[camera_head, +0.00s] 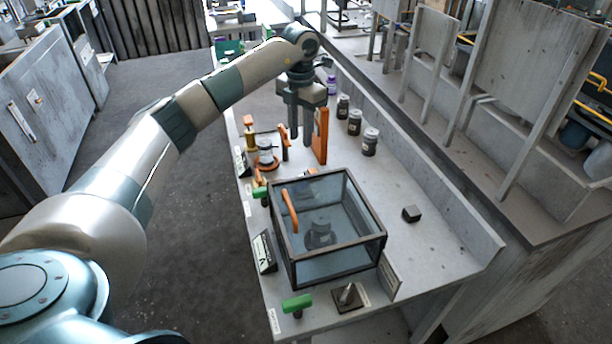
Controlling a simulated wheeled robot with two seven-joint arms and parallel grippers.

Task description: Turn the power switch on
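A small metal lever on a dark square plate (348,297), which looks like a toggle switch, sits at the near end of the grey workbench. The lever stands tilted; I cannot tell whether this is on or off. A dark-framed glass housing (329,283) with an orange handle stands just behind it, with a dark round part (320,233) inside. My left gripper (300,140) points down over the far part of the bench, well away from the switch, beside an orange upright panel (320,136). Its two fingers are apart with nothing visible between them. My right gripper is not in view.
A green handle (298,305) is left of the switch plate, and a small sign (390,278) stands to its right. Several dark jars (370,142) line the back edge. A small black block (411,213) lies on the clear right part of the bench (425,240).

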